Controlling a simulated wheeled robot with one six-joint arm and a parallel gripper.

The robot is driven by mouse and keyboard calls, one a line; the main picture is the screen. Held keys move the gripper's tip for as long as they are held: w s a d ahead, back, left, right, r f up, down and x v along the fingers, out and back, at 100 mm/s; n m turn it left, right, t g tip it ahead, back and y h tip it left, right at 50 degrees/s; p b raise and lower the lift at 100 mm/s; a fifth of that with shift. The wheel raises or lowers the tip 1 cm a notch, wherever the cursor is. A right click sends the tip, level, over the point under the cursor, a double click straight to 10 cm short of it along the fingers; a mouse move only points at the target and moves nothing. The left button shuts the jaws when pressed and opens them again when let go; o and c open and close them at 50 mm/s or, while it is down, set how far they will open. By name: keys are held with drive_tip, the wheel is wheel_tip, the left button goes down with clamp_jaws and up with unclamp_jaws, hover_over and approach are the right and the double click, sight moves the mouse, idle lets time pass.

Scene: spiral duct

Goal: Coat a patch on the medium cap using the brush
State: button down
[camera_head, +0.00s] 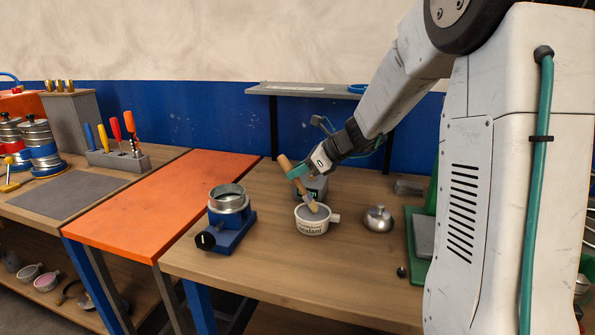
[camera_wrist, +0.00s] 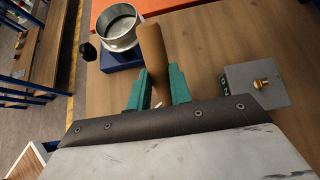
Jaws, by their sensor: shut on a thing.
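My gripper (camera_head: 300,171) is shut on the brush (camera_head: 284,163), around its wooden handle. The brush is tilted, with its head down at the mouth of a white cup labelled sealant (camera_head: 312,226); I cannot tell how deep the bristles are. In the wrist view the handle (camera_wrist: 151,50) rises between the teal fingers (camera_wrist: 157,88), and the brush head and cup are hidden. A silver domed cap with a knob (camera_head: 378,219) sits on the wooden bench to the right of the cup; I cannot tell whether it is the medium cap.
A blue fixture (camera_head: 232,236) holding a metal ring (camera_head: 229,197) stands left of the cup. An orange table (camera_head: 165,205) lies left. A shelf (camera_head: 300,90) is above.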

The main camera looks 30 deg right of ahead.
drive_tip(key=shift+f, duration=0.5)
idle(1.2)
drive_tip(key=shift+r, duration=3.55)
